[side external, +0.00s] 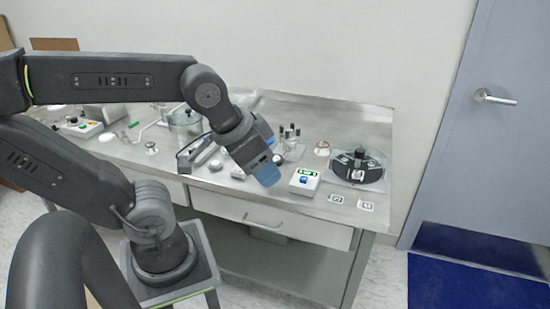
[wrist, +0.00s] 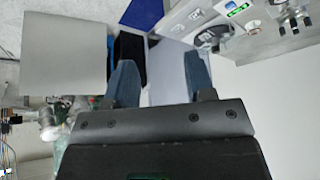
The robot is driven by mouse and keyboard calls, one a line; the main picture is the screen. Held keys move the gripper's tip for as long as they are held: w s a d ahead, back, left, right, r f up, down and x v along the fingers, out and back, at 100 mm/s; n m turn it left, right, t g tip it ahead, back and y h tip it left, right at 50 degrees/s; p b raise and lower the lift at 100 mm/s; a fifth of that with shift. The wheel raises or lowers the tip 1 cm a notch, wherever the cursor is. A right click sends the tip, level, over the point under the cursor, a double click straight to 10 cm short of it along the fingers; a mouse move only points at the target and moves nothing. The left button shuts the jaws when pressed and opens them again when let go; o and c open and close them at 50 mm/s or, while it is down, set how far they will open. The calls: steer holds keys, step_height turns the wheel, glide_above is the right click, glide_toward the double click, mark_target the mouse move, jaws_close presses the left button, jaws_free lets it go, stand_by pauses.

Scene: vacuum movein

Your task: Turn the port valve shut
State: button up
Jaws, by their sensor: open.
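My gripper (side external: 268,172) hangs over the front part of the steel bench in the side view, pointing down and to the right. Its two blue fingers stand wide apart with nothing between them in the wrist view (wrist: 161,78). The port valve cannot be told for certain. A metal lidded vessel (side external: 184,118) stands behind my arm, with thin tubing on its left. Small round metal fittings (side external: 151,148) sit in front of it. My arm and gripper hide part of the bench there. In the wrist view the bench fittings lie at the upper right, away from the fingers.
A white box with a green display (side external: 304,181) stands right of my gripper. Beyond it is a round black carousel (side external: 357,166) on a clear plate. Black-capped vials (side external: 290,135) stand behind. The back right bench is clear.

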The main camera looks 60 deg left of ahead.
steer(key=shift+o, duration=0.7)
steer(key=shift+w+a+n, duration=0.2)
steer(key=shift+w+n, duration=0.1)
steer(key=shift+n, duration=0.2)
steer(key=o, duration=0.4)
steer(key=w+a+n, duration=0.1)
steer(key=n, duration=0.2)
steer(key=w+a+n, duration=0.2)
steer(key=n, duration=0.1)
steer(key=w+a+n, duration=0.1)
steer(key=n, duration=0.2)
steer(key=shift+w+a+f+g, duration=0.2)
steer(key=shift+a+g, duration=0.15)
steer(key=shift+g, duration=0.05)
steer(key=shift+o, duration=0.2)
steer(key=n, duration=2.7)
glide_toward(275, 158)
steer(key=x, duration=0.9)
steer(key=c, duration=0.9)
